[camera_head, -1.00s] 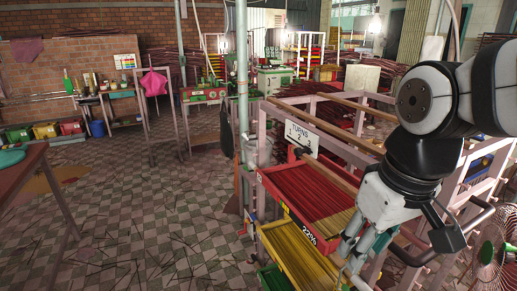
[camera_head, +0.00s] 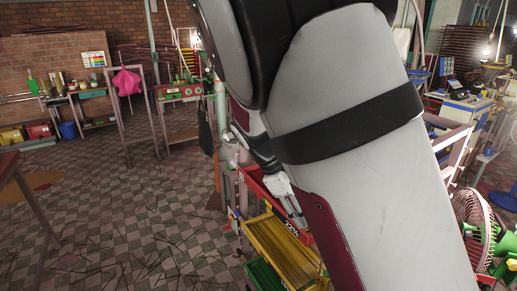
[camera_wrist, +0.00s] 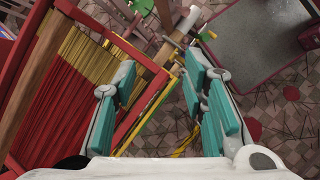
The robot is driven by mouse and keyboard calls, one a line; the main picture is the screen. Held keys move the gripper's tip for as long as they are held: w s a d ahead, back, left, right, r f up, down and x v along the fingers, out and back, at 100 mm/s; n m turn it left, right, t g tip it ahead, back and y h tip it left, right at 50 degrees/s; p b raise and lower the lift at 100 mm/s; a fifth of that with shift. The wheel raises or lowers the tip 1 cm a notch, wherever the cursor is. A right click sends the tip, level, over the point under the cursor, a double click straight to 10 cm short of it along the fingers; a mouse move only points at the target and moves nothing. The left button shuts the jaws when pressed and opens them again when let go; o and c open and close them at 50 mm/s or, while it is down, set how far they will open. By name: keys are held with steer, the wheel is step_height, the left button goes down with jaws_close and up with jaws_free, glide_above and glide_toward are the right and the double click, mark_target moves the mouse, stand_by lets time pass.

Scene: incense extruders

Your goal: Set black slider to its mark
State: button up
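The black slider is not visible now. In the head view my large pale arm covers the place where the TURNS scale board stood earlier. I cannot make out the slider or its mark in the wrist view. My gripper (camera_head: 287,200) is beside the red tray (camera_head: 250,183) in the head view, partly covered by my arm. In the wrist view my gripper (camera_wrist: 160,100) has its teal-padded fingers apart, with nothing held between them. The rack's edge and the floor show below the gap.
A yellow tray (camera_head: 295,250) and a green tray (camera_head: 262,274) sit low on the rack. A fan (camera_head: 474,228) stands at right. The wrist view shows red and yellow sticks (camera_wrist: 65,75) at left and a grey tabletop (camera_wrist: 255,40) upper right. Tiled floor at left is open.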

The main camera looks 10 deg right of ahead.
steer(key=w+a+r+n+t+h+p, duration=0.2)
steer(key=w+a+r+n+t+h, duration=0.3)
steer(key=a, duration=0.3)
steer(key=w+a+r+n+t+h+p, duration=0.2)
steer(key=w+a+r+n+t+h, duration=0.1)
steer(key=w+a+n+h, duration=0.4)
steer(key=shift+m+y, duration=0.4)
steer(key=x, duration=0.4)
steer(key=s+p+x, duration=0.1)
steer(key=x, duration=0.3)
steer(key=p+x, duration=0.1)
steer(key=x, duration=0.3)
steer(key=shift+s+d+f, duration=0.15)
steer(key=shift+d+f, duration=0.1)
steer(key=shift+d, duration=0.15)
jaws_close()
